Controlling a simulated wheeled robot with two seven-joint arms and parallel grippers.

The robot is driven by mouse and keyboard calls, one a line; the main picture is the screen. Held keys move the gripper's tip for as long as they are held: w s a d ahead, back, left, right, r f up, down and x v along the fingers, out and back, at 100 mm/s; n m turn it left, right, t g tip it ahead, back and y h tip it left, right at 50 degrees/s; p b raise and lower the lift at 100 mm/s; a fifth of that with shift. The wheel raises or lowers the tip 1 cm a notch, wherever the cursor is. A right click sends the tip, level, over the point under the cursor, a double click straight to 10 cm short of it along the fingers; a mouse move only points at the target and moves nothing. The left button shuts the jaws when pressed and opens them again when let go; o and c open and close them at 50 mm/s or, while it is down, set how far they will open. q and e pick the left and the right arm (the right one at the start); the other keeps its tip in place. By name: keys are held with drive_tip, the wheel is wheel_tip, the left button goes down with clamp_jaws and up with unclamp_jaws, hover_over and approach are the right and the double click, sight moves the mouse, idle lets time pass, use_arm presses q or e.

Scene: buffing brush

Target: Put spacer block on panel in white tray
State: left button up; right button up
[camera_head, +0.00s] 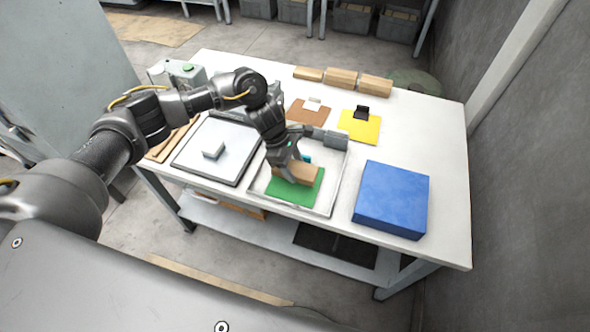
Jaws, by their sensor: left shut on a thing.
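The white tray (334,196) lies at the front middle of the table, with a green panel (292,192) in it. My left gripper (289,174) is over the tray, pointing down and shut on a tan wooden block (303,174), which I take for the spacer block. The block is over the back part of the green panel. I cannot tell whether it touches the panel or is slightly above it. The gripper hides the block's left part. A small teal thing (306,158) shows just behind the block. My right gripper is not in view.
A blue box (392,198) stands to the right. Behind are a yellow sheet (355,132), a brown sheet (309,118) and several wooden blocks (342,78).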

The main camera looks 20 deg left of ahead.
sight(291, 165)
use_arm(q)
wheel_tip(291, 165, down, 2)
drive_tip(key=shift+w+d+f+p, duration=0.1)
drive_tip(key=shift+f+p, duration=0.1)
drive_tip(key=shift+p, duration=0.2)
drive_tip(key=shift+f, duration=0.55)
drive_tip(key=o, duration=1.1)
drive_tip(key=shift+r, duration=0.15)
